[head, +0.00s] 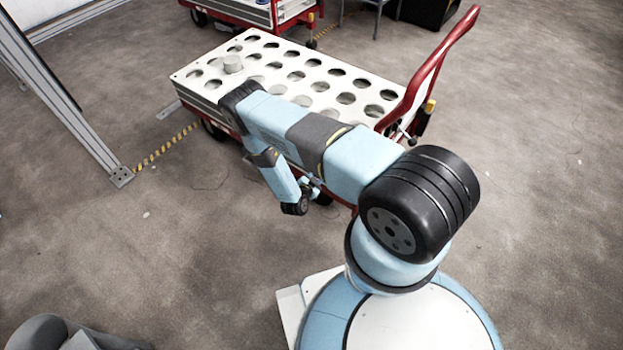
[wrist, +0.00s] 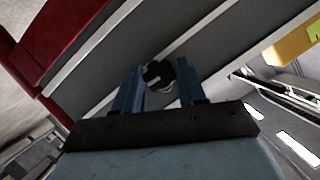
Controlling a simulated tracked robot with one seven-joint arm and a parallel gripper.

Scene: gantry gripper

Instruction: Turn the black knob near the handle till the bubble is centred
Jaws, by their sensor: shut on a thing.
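A black lobed knob (wrist: 158,73) sits on a grey and white surface in the wrist view. My gripper (wrist: 159,80) has its two blue fingers on either side of the knob and is shut on it. In the head view my gripper (head: 313,186) is small, low beside the near side of the white-topped cart (head: 330,78); the knob cannot be made out there. The cart's red handle (head: 441,65) rises at its right end. No bubble or level can be made out in either view.
A metal frame post (head: 62,85) stands at left. A second red cart (head: 250,10) is behind. A yellow part (wrist: 294,42) shows in the wrist view.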

